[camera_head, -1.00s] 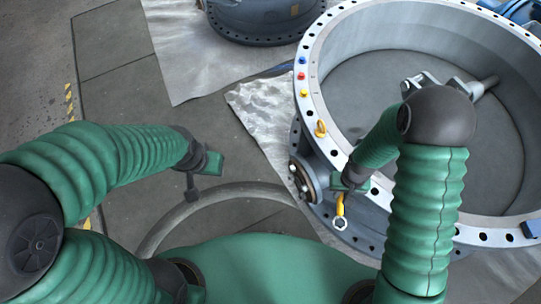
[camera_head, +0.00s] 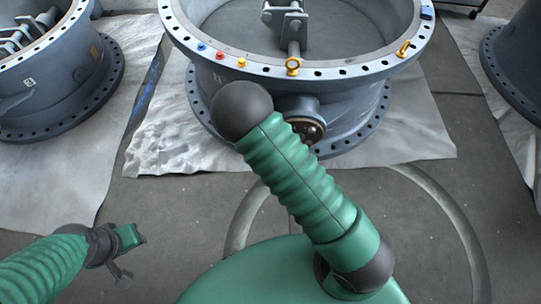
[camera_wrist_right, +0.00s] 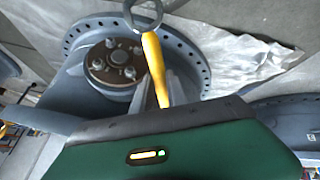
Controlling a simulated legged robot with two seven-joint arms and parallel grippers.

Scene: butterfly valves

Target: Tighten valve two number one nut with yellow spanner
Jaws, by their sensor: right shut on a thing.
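The yellow spanner (camera_wrist_right: 153,65) shows in the right wrist view, with its grey ring end at the top edge. My right gripper (camera_wrist_right: 163,88) is shut on its handle. In the head view the right arm crosses in front of the middle valve (camera_head: 350,70), and its gripper and the spanner are hidden. A blue nut (camera_head: 202,46), a red nut (camera_head: 220,55) and a yellow nut (camera_head: 241,62) sit on the valve's white flange, left of the front. I cannot read the number marks. My left gripper (camera_head: 138,237) is low at left, empty, its jaws unclear.
Another valve (camera_head: 50,90) stands at left, and part of one (camera_head: 515,65) at right. Silver sheeting (camera_head: 160,130) lies underneath. The nearer floor is clear.

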